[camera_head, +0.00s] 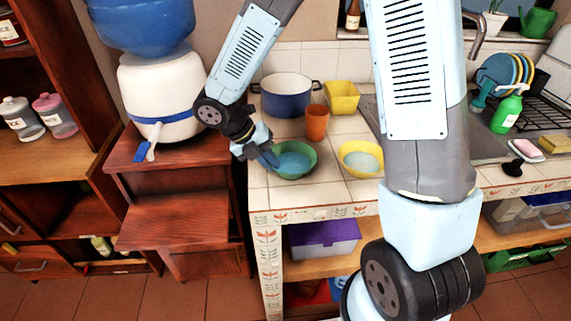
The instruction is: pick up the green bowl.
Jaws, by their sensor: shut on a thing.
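The green bowl (306,172) sits on the tiled counter near its front left corner. Its inside looks pale blue. My gripper (271,163) is at the bowl's left rim and is shut on it. The fingertips are small in this view and partly overlap the rim. The bowl looks level and I cannot tell whether it is clear of the tiles.
A yellow bowl (348,150) stands just right of the green bowl. An orange cup (317,128), a blue pot (286,104) and a yellow square container (342,91) stand behind. A wooden stepped cabinet (172,220) is at left. The counter's front edge (320,213) is close.

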